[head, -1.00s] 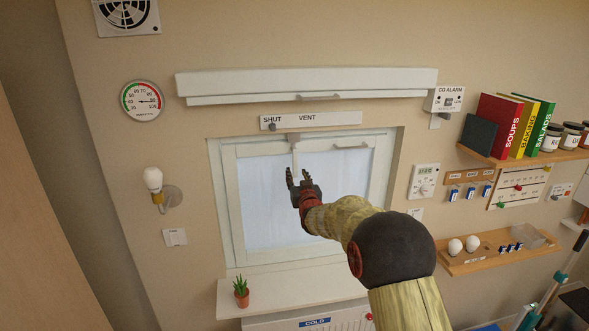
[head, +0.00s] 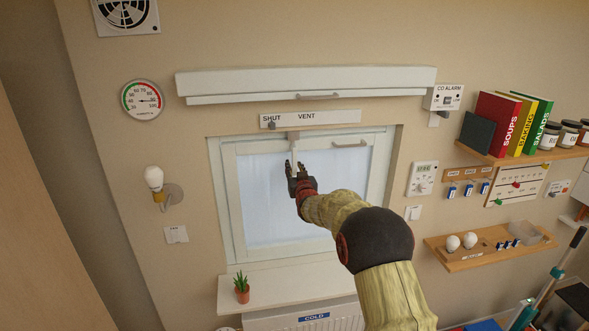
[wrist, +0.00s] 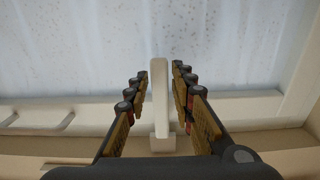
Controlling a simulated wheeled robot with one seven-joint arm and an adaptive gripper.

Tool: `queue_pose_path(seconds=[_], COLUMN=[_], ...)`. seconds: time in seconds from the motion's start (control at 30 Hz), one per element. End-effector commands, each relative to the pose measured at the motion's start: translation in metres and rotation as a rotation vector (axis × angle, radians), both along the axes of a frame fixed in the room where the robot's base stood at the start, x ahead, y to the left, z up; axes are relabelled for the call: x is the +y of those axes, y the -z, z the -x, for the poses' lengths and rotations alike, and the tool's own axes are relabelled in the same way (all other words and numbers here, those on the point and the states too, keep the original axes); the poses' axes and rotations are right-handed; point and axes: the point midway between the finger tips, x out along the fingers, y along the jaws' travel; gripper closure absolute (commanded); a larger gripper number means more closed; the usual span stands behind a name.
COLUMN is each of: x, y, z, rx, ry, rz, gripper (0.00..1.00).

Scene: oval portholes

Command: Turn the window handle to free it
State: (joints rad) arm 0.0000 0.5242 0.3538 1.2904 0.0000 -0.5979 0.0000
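The window handle (wrist: 160,90) is a pale lever. In the wrist view it stands between the two fingers of my gripper (wrist: 159,72), with a visible gap on each side. My gripper is open around it and no finger clearly touches it. In the head view the handle (head: 294,144) hangs down from the top of the white window frame (head: 229,200), and my gripper (head: 294,165) is at its lower end. The handle's lower tip is partly hidden by the fingers there. The window looks closed.
A SHUT/VENT strip (head: 335,117) with a small knob is above the window, under a white blind box (head: 310,82). A bar handle (head: 349,144) is on the frame's right. A potted plant (head: 241,291) stands on the sill (head: 285,285). Shelves are at the right.

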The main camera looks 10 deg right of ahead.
Motion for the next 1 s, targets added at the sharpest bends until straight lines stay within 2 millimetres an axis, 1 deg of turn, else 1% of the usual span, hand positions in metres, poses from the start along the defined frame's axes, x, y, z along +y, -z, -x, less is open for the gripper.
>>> queue_pose_path(seconds=[0.03,0.3,0.4,1.0], x=[0.0000,0.0000,0.0000,0.0001], y=[0.0001,0.0001,0.0001,0.0002], z=[0.0001,0.0001,0.0001,0.0001], rx=[0.000,0.000,0.000,0.000], ry=[0.000,0.000,0.000,0.000], rz=[0.000,0.000,0.000,-0.001], gripper=[0.80,0.96,1.00,1.00])
